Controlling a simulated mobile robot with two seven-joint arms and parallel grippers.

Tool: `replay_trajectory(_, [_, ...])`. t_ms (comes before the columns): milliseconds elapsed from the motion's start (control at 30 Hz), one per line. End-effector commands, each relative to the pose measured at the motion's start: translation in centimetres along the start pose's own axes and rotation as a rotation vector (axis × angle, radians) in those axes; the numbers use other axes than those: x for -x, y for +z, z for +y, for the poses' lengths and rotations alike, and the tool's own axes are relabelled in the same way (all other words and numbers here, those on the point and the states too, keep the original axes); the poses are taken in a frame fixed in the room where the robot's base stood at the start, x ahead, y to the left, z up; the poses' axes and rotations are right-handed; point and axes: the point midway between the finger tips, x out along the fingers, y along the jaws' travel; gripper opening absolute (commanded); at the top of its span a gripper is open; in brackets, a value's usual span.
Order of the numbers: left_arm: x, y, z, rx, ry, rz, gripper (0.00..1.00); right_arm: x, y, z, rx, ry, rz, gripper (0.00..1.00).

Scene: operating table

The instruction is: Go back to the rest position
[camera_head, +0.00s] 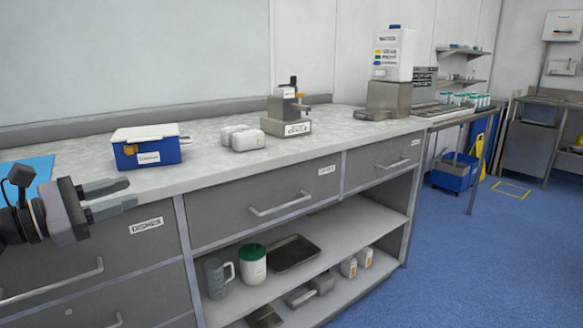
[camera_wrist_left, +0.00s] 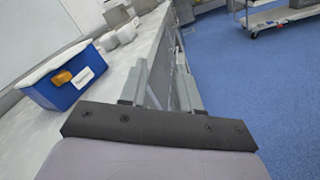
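My left gripper (camera_head: 118,197) is at the left of the head view, in front of the counter's edge near the drawer labelled "DISHES". Its two grey fingers are apart with nothing between them. In the left wrist view, the left gripper (camera_wrist_left: 165,85) also shows its fingers spread over the counter edge and floor. My right gripper is in neither view.
The counter (camera_head: 210,165) holds a blue box with a white lid (camera_head: 147,146), white rounded items (camera_head: 242,138), a grey device (camera_head: 288,115) and a white canister (camera_head: 393,55). Shelves below hold a jug (camera_head: 218,277) and a green-lidded jar (camera_head: 252,265). Blue floor (camera_head: 450,260) is clear at right.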

Motion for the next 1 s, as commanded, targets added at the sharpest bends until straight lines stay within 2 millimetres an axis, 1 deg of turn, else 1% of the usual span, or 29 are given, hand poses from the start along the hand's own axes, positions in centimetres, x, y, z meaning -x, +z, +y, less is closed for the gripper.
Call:
replay_trajectory(33, [-0.9, -0.8, -2.2, 0.157, 0.004, -0.041, 0.32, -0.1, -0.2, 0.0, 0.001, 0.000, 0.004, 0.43])
replay_trajectory(133, [-2.1, -2.3, -5.8, 0.506, 0.036, -0.117, 0.32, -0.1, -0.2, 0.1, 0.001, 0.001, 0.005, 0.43])
replay_trajectory(233, [-2.7, -4.1, -9.4, 0.892, 0.082, -0.181, 0.32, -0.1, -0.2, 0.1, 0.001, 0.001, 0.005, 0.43])
replay_trajectory(333, [-2.7, -6.1, -13.0, 1.287, 0.145, -0.230, 0.32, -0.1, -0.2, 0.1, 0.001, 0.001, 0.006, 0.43])
replay_trajectory(367, [-2.6, -6.8, -14.0, 1.406, 0.168, -0.243, 0.32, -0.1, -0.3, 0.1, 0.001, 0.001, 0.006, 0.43])
replay_trajectory(400, [-2.4, -7.8, -15.5, 1.566, 0.203, -0.258, 0.32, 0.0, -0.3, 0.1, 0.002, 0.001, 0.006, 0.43])
replay_trajectory(467, [-1.9, -9.3, -17.8, 1.804, 0.262, -0.280, 0.32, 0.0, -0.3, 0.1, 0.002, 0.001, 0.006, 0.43])
replay_trajectory(500, [-1.5, -10.3, -19.4, 1.962, 0.308, -0.293, 0.32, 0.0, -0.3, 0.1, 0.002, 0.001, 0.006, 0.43])
replay_trajectory(567, [-0.7, -11.8, -22.0, 2.196, 0.386, -0.313, 0.32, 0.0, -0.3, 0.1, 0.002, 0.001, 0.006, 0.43])
replay_trajectory(600, [-0.2, -12.7, -23.8, 2.351, 0.444, -0.328, 0.32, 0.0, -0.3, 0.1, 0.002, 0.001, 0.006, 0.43])
replay_trajectory(667, [0.8, -13.9, -26.6, 2.575, 0.543, -0.349, 0.32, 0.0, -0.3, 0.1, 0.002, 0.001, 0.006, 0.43])
replay_trajectory(700, [1.5, -14.7, -28.4, 2.714, 0.615, -0.366, 0.32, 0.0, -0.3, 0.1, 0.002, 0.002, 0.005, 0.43])
replay_trajectory(767, [2.5, -15.5, -31.2, 2.909, 0.729, -0.392, 0.32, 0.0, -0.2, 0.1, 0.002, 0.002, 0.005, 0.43])
replay_trajectory(800, [3.2, -15.9, -33.0, -2.993, -0.800, 0.405, 0.32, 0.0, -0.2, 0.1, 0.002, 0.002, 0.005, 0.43])
replay_trajectory(867, [4.3, -16.4, -35.7, -2.788, -0.818, 0.386, 0.32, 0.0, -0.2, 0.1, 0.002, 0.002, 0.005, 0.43])
replay_trajectory(900, [4.9, -16.5, -37.4, -2.660, -0.827, 0.375, 0.32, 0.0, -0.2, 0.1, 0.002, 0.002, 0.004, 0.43])
replay_trajectory(967, [5.9, -16.5, -39.9, -2.472, -0.840, 0.362, 0.32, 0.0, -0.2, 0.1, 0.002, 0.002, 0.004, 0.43])
replay_trajectory(1000, [6.6, -16.4, -41.5, -2.349, -0.847, 0.356, 0.32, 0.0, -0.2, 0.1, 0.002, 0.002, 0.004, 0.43])
